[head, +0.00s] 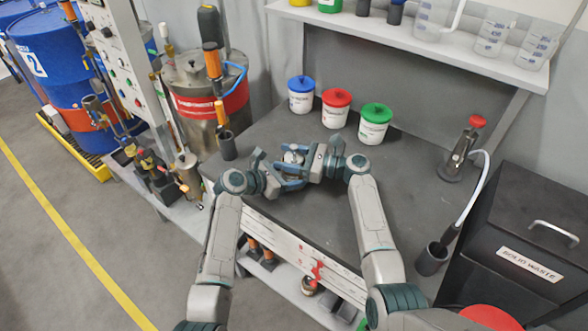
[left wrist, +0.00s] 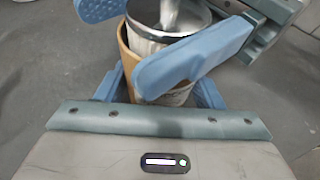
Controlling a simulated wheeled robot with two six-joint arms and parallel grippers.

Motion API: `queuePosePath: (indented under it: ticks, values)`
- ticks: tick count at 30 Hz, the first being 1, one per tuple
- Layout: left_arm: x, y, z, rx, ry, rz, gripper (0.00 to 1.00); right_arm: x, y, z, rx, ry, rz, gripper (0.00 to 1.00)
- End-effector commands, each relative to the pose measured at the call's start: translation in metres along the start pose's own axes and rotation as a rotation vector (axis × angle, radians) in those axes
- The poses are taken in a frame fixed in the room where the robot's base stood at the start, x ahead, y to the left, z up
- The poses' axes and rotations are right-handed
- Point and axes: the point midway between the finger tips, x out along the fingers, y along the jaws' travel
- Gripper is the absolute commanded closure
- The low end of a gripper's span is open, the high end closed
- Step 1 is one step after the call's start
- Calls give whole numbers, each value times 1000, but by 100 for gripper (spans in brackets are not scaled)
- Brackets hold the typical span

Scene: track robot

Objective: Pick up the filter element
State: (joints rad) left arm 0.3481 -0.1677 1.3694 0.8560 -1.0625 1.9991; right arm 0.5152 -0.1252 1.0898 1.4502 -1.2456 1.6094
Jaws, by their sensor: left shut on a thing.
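A short round piece with a silver rim and a tan body (left wrist: 125,52) is between the blue fingers in the left wrist view. In the head view its pale top (head: 293,157) shows above the dark bench. I take it to be the filter element, but the fingers hide much of it. My left gripper (head: 281,168) is shut on its lower part. My right gripper (head: 299,165) comes in from the right with its fingers on either side of the upper part. I cannot tell whether these fingers press on it.
Blue-lidded (head: 301,95), red-lidded (head: 335,108) and green-lidded (head: 374,124) tubs stand at the back of the bench (head: 400,190). A dark cup (head: 227,145) stands at its left edge. A red-topped dispenser (head: 461,155) and a black waste bin (head: 530,240) are at right.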

Motion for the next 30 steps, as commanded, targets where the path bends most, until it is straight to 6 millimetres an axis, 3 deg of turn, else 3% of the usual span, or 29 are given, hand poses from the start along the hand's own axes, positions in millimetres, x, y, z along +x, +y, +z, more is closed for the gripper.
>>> queuePosePath:
  ticks: [1,4,5,12,16,20,30]
  values:
    - [0,0,0,0,0,0,66,0,0,0,0,0,0,55]
    - [0,0,0,0,0,-1,66,0,0,0,0,0,0,75]
    - [0,0,0,0,0,0,66,0,0,0,0,0,0,76]
    - [0,0,0,0,1,0,66,0,0,2,-1,-1,0,76]
    - [0,0,0,0,1,0,66,0,0,13,-3,-2,1,76]
    - [0,0,0,0,1,0,66,0,0,40,-6,-2,1,76]
    - [0,0,0,0,1,0,66,0,0,132,-6,-2,1,76]
